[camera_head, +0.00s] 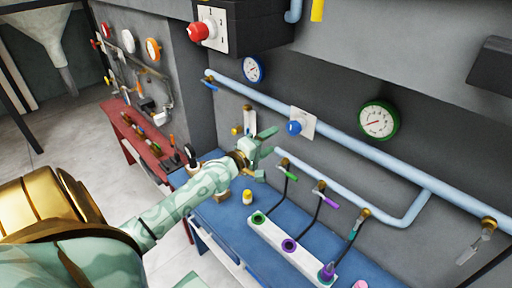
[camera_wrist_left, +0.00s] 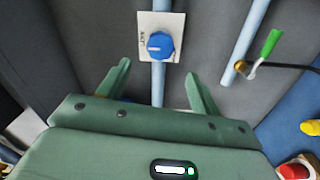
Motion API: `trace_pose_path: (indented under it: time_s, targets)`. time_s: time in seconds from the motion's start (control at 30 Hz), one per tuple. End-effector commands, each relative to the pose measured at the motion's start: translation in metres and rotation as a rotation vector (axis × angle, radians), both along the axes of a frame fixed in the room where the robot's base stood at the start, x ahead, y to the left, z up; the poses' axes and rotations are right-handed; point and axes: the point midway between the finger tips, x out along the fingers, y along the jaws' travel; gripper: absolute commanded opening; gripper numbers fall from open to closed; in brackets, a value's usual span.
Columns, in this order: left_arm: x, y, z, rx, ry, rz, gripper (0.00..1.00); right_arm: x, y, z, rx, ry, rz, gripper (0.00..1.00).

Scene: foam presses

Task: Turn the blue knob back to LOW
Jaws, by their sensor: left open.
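The blue knob (camera_head: 294,127) sits on a small white plate (camera_head: 304,120) on the light-blue wall pipe. In the left wrist view the blue knob (camera_wrist_left: 160,45) is ahead of the fingertips, on its white plate (camera_wrist_left: 174,20) with small dark lettering that I cannot read surely. My left gripper (camera_head: 261,148) is open and empty, to the left of and below the knob in the head view. In the left wrist view its two fingers (camera_wrist_left: 158,85) are spread on either side below the knob, apart from it. My right gripper is not in view.
A light-blue pipe (camera_head: 355,147) runs along the wall past a green-rimmed gauge (camera_head: 378,121). Below, a blue bench (camera_head: 218,212) holds a white strip (camera_head: 270,236) with coloured sockets and hoses. A green-handled valve (camera_head: 288,173) is close to my left gripper. A red knob (camera_head: 199,31) is higher up.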

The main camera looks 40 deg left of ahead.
Motion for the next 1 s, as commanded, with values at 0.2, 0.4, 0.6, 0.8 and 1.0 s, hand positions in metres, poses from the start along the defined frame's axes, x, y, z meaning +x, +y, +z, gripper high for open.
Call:
trace_pose_path:
  time_s: [0.2,0.4,0.6,0.8,1.0]
  targets:
    - [-0.043,0.004,-0.002,-0.001,0.001,0.000,0.65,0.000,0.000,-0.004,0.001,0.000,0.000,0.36]
    - [-0.056,0.005,-0.001,-0.001,-0.001,0.001,0.65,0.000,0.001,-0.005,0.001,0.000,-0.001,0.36]
    - [-0.056,0.005,0.000,-0.001,-0.001,0.001,0.65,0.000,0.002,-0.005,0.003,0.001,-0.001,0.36]
    - [-0.056,0.005,0.000,-0.001,-0.001,0.001,0.65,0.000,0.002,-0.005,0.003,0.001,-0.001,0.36]
    - [-0.056,0.005,-0.001,0.029,-0.002,0.000,0.65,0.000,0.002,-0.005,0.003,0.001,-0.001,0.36]
